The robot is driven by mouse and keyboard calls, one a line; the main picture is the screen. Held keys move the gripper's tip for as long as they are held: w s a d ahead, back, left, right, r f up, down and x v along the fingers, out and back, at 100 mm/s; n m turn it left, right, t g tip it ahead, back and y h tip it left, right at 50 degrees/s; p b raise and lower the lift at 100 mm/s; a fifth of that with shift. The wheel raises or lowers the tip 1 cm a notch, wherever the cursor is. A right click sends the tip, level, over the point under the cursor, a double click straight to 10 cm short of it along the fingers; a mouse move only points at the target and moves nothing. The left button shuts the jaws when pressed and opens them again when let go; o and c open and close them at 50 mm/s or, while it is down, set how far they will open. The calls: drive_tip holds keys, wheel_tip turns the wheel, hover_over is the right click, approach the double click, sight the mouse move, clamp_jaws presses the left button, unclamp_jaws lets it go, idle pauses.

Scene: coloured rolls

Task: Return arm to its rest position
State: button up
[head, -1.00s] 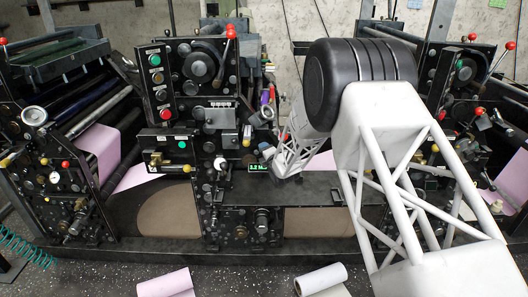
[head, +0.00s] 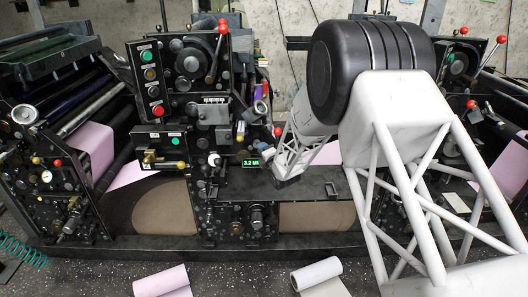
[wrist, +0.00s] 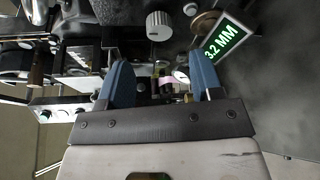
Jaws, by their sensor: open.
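My gripper (wrist: 161,84) shows in the wrist view with its two blue fingers apart and nothing between them. It hangs in front of the dark printing machine (head: 185,95), close to a green "3.2 MM" display (wrist: 226,40). The display also shows in the head view (head: 252,163), left of the end of my arm. In the head view the gripper's fingers are too small or hidden to make out. My white arm reaches in from the right over the machine's dark deck.
A pink roll (head: 160,281) and a white roll (head: 316,273) lie on the speckled floor in front. Pink sheets (head: 95,148) run through the machine at left. Knobs, a red-tipped lever (head: 222,27) and buttons stand out from the machine front.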

drive_tip(key=shift+r, duration=0.1)
drive_tip(key=s+d+r+m+g+h, duration=0.3)
drive_tip(key=s+d+r+m, duration=0.35)
drive_tip(key=s+r, duration=0.4)
drive_tip(key=s+d+r+m+g+h, duration=0.3)
drive_tip(key=s+d+r+m, duration=0.3)
drive_tip(key=s+r, duration=0.4)
drive_tip(key=s+d+r+m+g, duration=0.1)
drive_tip(key=s+m+g, duration=0.2)
drive_tip(key=s, duration=1.7)
drive_tip(key=s+d+m+g, duration=0.2)
drive_tip(key=s+m, duration=0.8)
drive_tip(key=s, duration=1)
drive_tip(key=shift+r+g, duration=0.4)
drive_tip(key=shift+g, duration=0.6)
